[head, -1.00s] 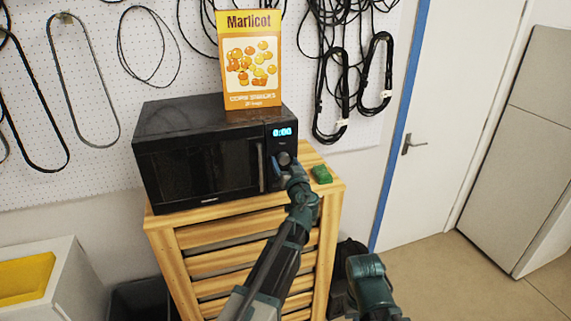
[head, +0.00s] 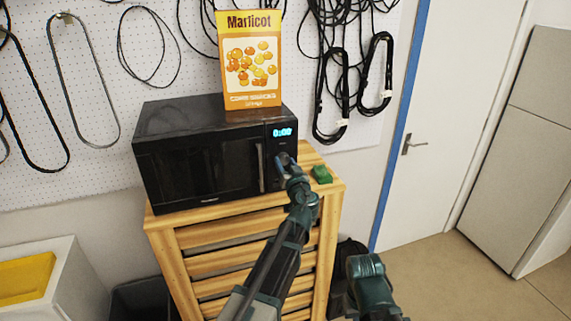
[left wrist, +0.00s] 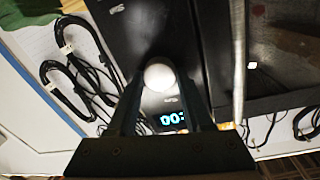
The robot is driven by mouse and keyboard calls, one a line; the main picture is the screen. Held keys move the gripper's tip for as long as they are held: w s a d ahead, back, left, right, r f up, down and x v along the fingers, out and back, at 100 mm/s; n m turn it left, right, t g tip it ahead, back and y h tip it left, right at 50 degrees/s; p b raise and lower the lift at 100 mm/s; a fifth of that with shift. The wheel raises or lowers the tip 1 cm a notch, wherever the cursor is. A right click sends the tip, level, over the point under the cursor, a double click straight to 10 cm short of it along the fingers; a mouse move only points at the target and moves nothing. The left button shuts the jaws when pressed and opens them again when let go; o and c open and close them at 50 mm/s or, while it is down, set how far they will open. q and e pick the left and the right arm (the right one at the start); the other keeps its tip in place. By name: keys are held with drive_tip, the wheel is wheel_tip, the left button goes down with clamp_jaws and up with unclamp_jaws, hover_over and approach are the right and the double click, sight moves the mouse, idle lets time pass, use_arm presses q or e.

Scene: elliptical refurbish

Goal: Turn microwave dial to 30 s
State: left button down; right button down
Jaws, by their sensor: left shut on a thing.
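The black microwave (head: 200,160) stands on a slatted wooden cabinet, its door closed. Its blue display (head: 283,132) reads 0:00 in the head view; part of its digits (left wrist: 172,118) shows in the left wrist view. My left gripper (head: 283,162) is at the control panel below the display. In the left wrist view, the round, pale-looking dial (left wrist: 159,74) sits between the fingertips, and the gripper is shut on it. In the head view the gripper mostly hides the dial. My right gripper is out of view.
A yellow Marlicot box (head: 250,60) stands on top of the microwave. A small green object (head: 321,174) lies on the wooden cabinet (head: 335,190), close right of my left gripper. Black cables (head: 350,85) hang on the pegboard behind. Floor at the right is clear.

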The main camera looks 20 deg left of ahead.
use_arm(q)
drive_tip(key=shift+m+p, duration=0.35)
drive_tip(key=shift+m, duration=2.45)
drive_tip(key=shift+c, duration=1.6)
unclamp_jaws()
drive_tip(key=v, duration=1.4)
drive_tip(key=shift+r, duration=0.3)
drive_tip(key=shift+w, duration=0.1)
